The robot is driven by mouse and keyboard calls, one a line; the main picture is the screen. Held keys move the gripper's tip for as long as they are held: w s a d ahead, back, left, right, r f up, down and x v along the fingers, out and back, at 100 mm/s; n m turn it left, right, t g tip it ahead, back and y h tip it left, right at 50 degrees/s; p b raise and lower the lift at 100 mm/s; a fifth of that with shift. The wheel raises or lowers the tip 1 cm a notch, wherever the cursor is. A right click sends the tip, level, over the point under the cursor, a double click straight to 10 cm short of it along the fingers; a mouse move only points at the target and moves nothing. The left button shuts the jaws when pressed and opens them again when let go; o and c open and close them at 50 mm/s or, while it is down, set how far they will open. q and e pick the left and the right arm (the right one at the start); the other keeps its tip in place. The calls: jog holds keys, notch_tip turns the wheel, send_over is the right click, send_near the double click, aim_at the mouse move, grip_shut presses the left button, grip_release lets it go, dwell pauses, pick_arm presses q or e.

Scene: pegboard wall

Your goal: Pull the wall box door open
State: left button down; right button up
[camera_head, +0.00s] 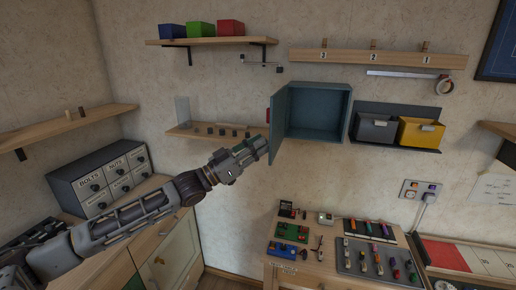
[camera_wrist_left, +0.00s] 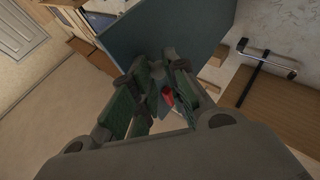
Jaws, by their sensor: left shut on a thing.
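The blue-grey wall box (camera_head: 322,108) hangs on the wall, its inside showing and empty. Its door (camera_head: 279,112) stands swung out from the box's left side, well open. A red handle (camera_head: 268,115) shows at the door's outer face. My left gripper (camera_head: 262,145) is at the door's lower left. In the left wrist view the door panel (camera_wrist_left: 180,35) lies just beyond the fingers, and the red handle (camera_wrist_left: 168,97) shows between them. The gripper is shut on the handle; the exact contact is partly hidden by the fingers. My right gripper is not in view.
A small shelf (camera_head: 190,133) is left of the door, and a shelf with coloured bins (camera_head: 205,41) is above it. A peg rail (camera_head: 385,59) runs above the box. Grey and yellow bins (camera_head: 420,132) hang right. A workbench (camera_head: 330,275) with tools is below.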

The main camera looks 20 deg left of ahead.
pick_arm(q)
jog(key=shift+w+a+r, duration=0.3)
jog(key=shift+a+r, duration=0.3)
jog(key=shift+a, duration=0.25)
jog(key=c, duration=1.9)
grip_release()
jog(key=o, duration=0.6)
jog(key=shift+w+f, duration=0.25)
jog(key=shift+w, duration=0.4)
jog(key=shift+s+d, duration=0.1)
jog(key=shift+c, duration=0.3)
